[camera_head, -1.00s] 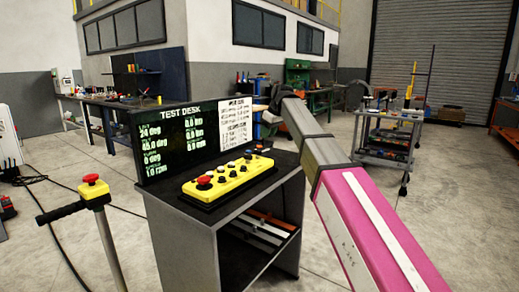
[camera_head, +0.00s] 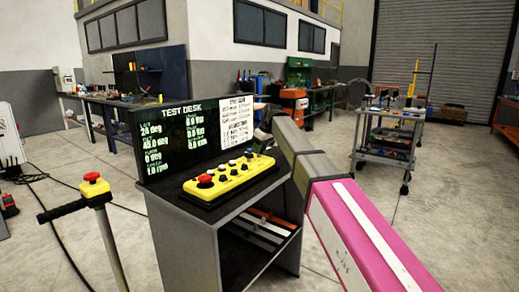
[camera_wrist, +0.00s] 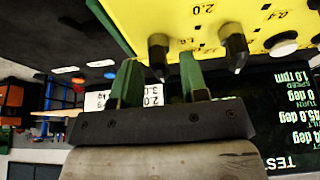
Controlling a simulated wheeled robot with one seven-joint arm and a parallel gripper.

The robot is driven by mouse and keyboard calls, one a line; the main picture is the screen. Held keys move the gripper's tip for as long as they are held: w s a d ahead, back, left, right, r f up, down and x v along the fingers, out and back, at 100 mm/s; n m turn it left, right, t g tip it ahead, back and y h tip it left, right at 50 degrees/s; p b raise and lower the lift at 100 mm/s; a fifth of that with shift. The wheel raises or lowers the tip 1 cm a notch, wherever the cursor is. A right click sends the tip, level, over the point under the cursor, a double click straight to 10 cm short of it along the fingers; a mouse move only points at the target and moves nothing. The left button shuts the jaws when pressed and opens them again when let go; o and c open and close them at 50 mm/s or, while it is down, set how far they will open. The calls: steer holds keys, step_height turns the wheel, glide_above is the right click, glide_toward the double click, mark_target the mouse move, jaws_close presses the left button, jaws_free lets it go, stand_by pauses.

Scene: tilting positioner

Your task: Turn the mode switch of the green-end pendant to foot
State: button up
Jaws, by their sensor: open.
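A yellow pendant (camera_head: 230,180) with a red mushroom button and several black knobs lies on the test desk in the head view. The wrist view shows one end of its yellow panel (camera_wrist: 195,12) at the top, upside down. My gripper (camera_wrist: 157,70) is open with two green-tipped fingers. A black knob (camera_wrist: 158,52) shows between and just beyond the fingertips; contact cannot be told. A second black knob (camera_wrist: 233,45) is to the right, apart from the fingers. The mode switch's label and setting are not readable. In the head view my arm hides most of the gripper.
The TEST DESK screen (camera_head: 180,140) stands upright behind the pendant, with a white printed sheet (camera_head: 237,120) on it. A tool cart (camera_head: 388,135) stands back right. Floor is clear at the right.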

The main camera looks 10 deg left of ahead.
jaws_close()
steer(key=shift+m, duration=0.4)
steer(key=m+t, duration=0.1)
steer(key=m, duration=0.1)
steer(key=m+t+h, duration=0.1)
steer(key=m, duration=0.2)
steer(key=shift+s+a, duration=0.1)
steer(key=m+h, duration=0.1)
steer(key=m, duration=0.2)
steer(key=m+h, duration=0.1)
steer(key=m, duration=0.2)
steer(key=shift+a+t, duration=0.1)
steer(key=shift+t, duration=0.3)
stand_by(0.3)
jaws_free()
